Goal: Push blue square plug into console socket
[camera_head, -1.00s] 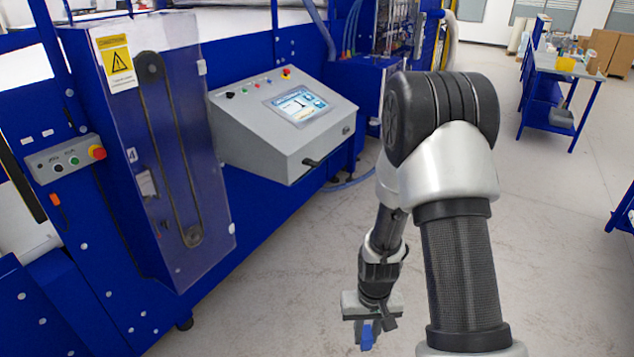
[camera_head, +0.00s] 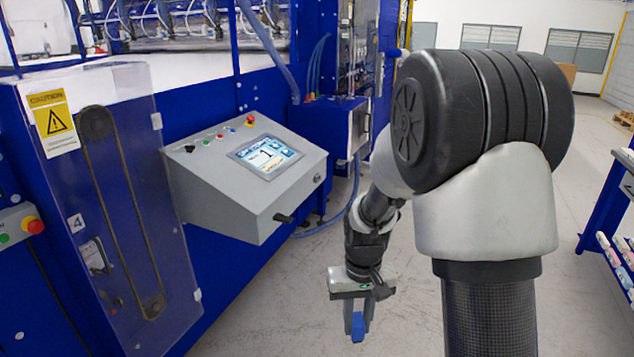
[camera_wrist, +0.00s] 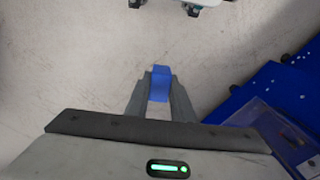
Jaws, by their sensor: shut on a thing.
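My gripper (camera_head: 357,318) hangs low over the floor, to the right of and below the console. It is shut on a blue plug (camera_head: 358,328), which sticks out below the fingertips. In the wrist view the blue plug (camera_wrist: 160,84) sits between my two fingers (camera_wrist: 160,95), with floor behind it. The grey console (camera_head: 246,185) is fixed to the blue machine, with a lit screen (camera_head: 265,155) and several buttons on its sloped top. A dark piece (camera_head: 284,218) sticks out from its lower front. I cannot make out the socket.
A belt drive behind a clear guard (camera_head: 120,210) stands left of the console. A blue hose (camera_head: 345,215) runs to the floor behind. A blue rack (camera_head: 612,210) stands at the far right. Grey floor (camera_head: 265,310) is clear around my gripper.

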